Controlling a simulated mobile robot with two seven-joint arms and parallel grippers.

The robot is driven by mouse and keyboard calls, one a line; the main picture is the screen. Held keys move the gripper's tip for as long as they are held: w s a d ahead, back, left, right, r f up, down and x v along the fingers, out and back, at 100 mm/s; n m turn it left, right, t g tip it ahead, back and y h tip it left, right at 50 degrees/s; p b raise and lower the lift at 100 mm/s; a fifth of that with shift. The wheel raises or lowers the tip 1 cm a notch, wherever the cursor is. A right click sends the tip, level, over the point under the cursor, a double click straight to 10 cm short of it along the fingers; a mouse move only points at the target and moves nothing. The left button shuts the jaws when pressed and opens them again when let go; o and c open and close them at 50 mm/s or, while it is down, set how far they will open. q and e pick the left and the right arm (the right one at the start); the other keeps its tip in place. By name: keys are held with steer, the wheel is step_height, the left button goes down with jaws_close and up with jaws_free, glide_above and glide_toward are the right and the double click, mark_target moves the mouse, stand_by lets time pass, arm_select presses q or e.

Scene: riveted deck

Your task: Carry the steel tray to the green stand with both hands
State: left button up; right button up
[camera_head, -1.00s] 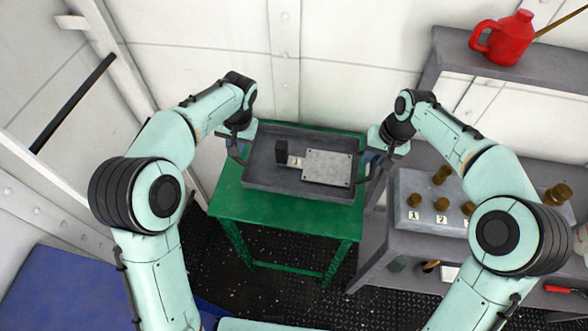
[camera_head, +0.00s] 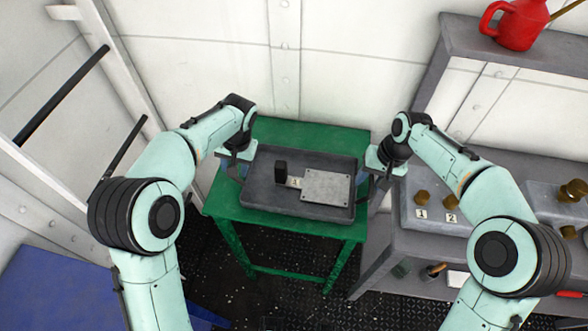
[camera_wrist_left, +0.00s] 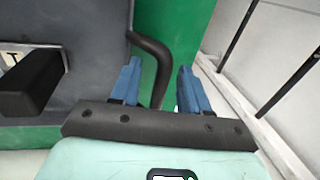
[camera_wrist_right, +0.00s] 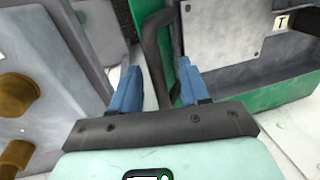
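The steel tray (camera_head: 270,200) is a shallow dark grey tray over the top of the green stand (camera_head: 310,132), apparently resting on it. A black block (camera_head: 281,172), a small label (camera_head: 295,182) and a light grey plate (camera_head: 326,187) are on it. My left gripper (camera_head: 233,170) is at the tray's left end. In the left wrist view the black handle (camera_wrist_left: 152,48) passes between its parted blue fingers (camera_wrist_left: 160,80). My right gripper (camera_head: 372,182) is at the right end. In the right wrist view the other handle (camera_wrist_right: 153,45) lies between its parted fingers (camera_wrist_right: 157,82).
A grey bench (camera_head: 405,240) with brass knobs (camera_head: 422,197) and number labels stands close to the stand's right. A red can (camera_head: 518,28) is on the shelf above. The white wall (camera_head: 340,60) is behind. Bare green top shows behind the tray.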

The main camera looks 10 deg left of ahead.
arm_select(q)
steer(key=shift+w+r, duration=0.1)
steer(key=shift+w, duration=0.05)
arm_select(e)
steer(key=shift+w, duration=0.1)
steer(key=shift+r, duration=0.15)
arm_select(q)
steer(key=v, duration=1.2)
arm_select(e)
step_height(320, 180, up, 12)
steer(key=d, duration=0.2)
steer(key=shift+f, duration=0.2)
steer(key=shift+d, duration=0.1)
